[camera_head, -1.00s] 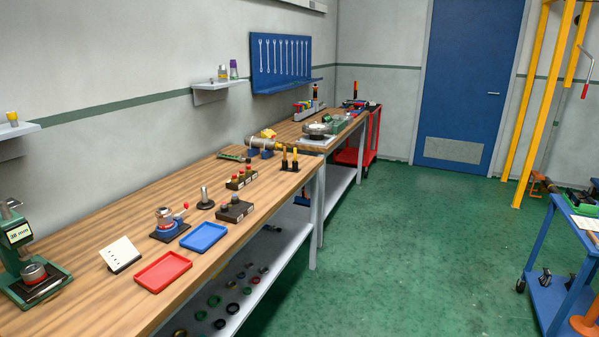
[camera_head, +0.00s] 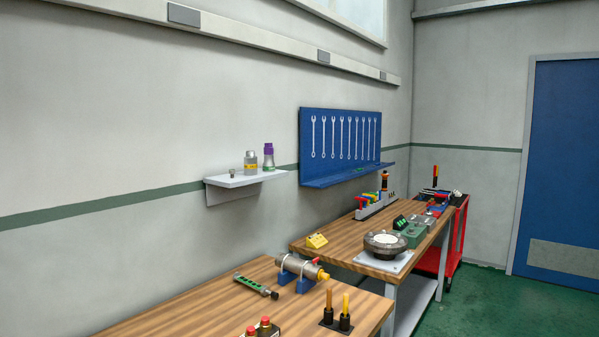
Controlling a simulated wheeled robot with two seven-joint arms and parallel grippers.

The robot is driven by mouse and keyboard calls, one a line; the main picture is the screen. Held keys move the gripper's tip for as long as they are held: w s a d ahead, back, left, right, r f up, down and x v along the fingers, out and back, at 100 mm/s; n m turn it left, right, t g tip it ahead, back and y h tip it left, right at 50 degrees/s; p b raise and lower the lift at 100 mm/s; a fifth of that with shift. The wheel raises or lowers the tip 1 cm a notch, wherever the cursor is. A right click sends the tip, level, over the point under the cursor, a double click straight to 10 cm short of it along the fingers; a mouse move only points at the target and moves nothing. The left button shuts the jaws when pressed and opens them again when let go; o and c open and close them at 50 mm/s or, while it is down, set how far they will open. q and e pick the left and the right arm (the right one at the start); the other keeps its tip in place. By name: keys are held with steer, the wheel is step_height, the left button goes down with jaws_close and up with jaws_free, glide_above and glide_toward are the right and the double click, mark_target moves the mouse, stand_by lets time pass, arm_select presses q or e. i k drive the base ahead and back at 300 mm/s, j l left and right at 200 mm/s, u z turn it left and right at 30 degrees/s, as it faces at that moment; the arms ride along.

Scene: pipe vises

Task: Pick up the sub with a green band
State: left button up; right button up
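I cannot make out a sub with a green band in this view. A silver pipe (camera_head: 297,265) with a yellow end lies across blue supports on the near bench. A green, dark-ended tool (camera_head: 256,286) lies to its left. Neither of my grippers is in view.
The near wooden bench (camera_head: 200,311) runs along the wall. A second bench (camera_head: 335,246) holds a round metal piece (camera_head: 385,243) on a plate. A wall shelf (camera_head: 245,180) carries small bottles. A red cart (camera_head: 455,240) stands beyond; green floor is open at right.

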mark_target(268, 165)
steer(key=i+l+u, duration=0.15)
steer(key=i+u, duration=0.2)
steer(key=l+u, duration=0.1)
steer(key=u, duration=0.3)
steer(key=l+u, duration=0.15)
steer(key=u, duration=0.25)
steer(key=l+u, duration=0.15)
steer(key=u, duration=0.2)
steer(key=l+u, duration=0.15)
steer(key=u, duration=0.25)
steer(key=i, duration=0.05)
